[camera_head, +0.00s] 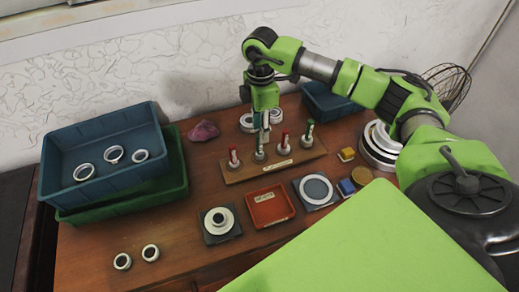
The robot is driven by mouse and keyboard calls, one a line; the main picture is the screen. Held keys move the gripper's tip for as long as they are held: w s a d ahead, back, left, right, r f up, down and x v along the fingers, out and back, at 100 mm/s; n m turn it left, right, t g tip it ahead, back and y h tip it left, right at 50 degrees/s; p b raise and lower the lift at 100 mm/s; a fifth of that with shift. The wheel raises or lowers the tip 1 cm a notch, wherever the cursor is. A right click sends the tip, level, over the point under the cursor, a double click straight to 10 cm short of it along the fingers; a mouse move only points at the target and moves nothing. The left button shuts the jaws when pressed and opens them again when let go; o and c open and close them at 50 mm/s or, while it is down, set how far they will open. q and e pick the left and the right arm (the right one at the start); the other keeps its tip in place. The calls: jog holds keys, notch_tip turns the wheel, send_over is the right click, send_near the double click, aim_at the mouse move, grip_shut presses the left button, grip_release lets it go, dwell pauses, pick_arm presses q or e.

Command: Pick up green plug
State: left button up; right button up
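A wooden plug stand (264,171) holds several upright plugs in a row. A green-topped plug (309,130) stands at its right end. Red-topped plugs stand at the left end (233,157) and third along (284,142). My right gripper (264,127) reaches down from above over the second plug (259,153), whose top is hidden at the fingers, so I cannot tell its colour. The fingers point down. They are too small to tell whether they are open or shut on that plug. My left gripper is not in view.
Blue (101,133) and green (175,190) bins are stacked at left, with rings in the blue one. A red tray (270,207), ring fixtures (219,222) (317,189) and two loose rings (122,261) lie in front. Another blue bin (326,99) stands behind.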

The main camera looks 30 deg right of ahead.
aim_at(260, 147)
jog(key=shift+w+f, duration=0.1)
jog(key=shift+f, duration=0.2)
jog(key=f+p, duration=0.1)
jog(key=f, duration=0.1)
jog(key=f+p, duration=0.1)
jog(key=f, duration=0.1)
jog(key=shift+s+a, duration=0.15)
jog(key=shift+s, duration=0.05)
jog(key=shift+f, duration=0.45)
jog(key=shift+w+f, duration=0.1)
jog(key=shift+f, duration=0.05)
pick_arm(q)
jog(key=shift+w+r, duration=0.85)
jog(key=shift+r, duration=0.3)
pick_arm(e)
grip_shut()
